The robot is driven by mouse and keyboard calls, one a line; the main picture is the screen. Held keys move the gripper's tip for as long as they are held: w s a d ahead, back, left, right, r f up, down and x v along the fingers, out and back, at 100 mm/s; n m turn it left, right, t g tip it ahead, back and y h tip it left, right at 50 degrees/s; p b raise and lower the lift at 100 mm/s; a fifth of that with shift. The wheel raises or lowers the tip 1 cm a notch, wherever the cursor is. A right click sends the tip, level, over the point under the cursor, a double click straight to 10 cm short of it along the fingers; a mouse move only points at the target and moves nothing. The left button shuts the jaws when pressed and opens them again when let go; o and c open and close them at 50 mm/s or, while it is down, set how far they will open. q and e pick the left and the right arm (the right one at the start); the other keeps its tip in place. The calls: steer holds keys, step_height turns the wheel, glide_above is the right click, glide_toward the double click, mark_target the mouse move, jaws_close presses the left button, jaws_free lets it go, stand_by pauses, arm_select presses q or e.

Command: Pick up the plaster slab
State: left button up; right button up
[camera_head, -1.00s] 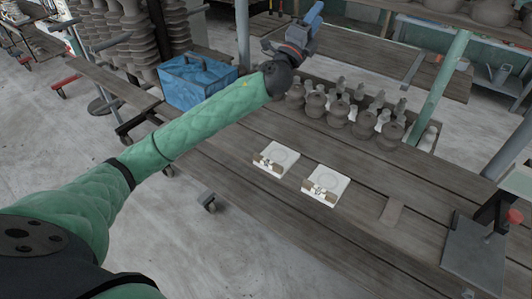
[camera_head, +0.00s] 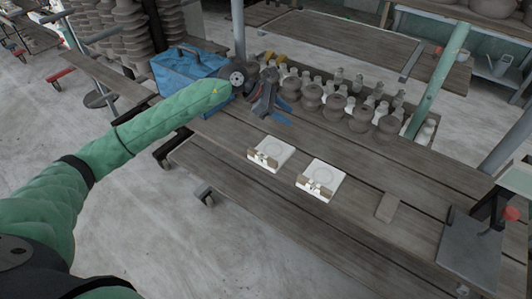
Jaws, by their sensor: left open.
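Two white square plaster slabs lie flat on the wooden table, each with a faint round outline and brown pieces at its front edge. The left slab (camera_head: 277,150) is nearer my arm; the right slab (camera_head: 328,175) lies a little to its right, with a gap between them. My left gripper (camera_head: 279,114) is open and empty, pointing down beyond the left slab. It is apart from both slabs. My right gripper is not in view.
Rows of grey clay pots and pale bottles (camera_head: 335,103) stand behind the slabs, close to my left gripper. A small flat brown piece (camera_head: 387,207) and a grey plate (camera_head: 470,245) lie to the right.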

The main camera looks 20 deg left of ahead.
mark_target(261, 154)
arm_select(q)
steer(key=s+a+f+m+g+y, duration=0.1)
steer(key=s+a+f, duration=0.1)
steer(key=s+a+f+m+g+y, duration=0.1)
steer(key=a+y, duration=0.1)
steer(key=a, duration=0.1)
steer(key=s+a+f+m+g+y, duration=0.1)
steer(key=s+a+f+m+y, duration=0.1)
steer(key=shift+s+a+f+g, duration=0.3)
steer(key=shift+s+a+m+y, duration=0.2)
steer(key=shift+m+y, duration=0.1)
steer(key=shift+m, duration=0.1)
steer(key=shift+d+f, duration=0.2)
steer(key=shift+f, duration=0.15)
steer(key=shift+p+x, duration=0.55)
steer(key=shift+x, duration=0.3)
steer(key=p+x, duration=0.2)
steer(key=x, duration=0.1)
steer(key=p+x, duration=0.1)
steer(key=x, duration=0.1)
steer(key=shift+a+f, duration=0.25)
steer(key=shift+f, duration=0.05)
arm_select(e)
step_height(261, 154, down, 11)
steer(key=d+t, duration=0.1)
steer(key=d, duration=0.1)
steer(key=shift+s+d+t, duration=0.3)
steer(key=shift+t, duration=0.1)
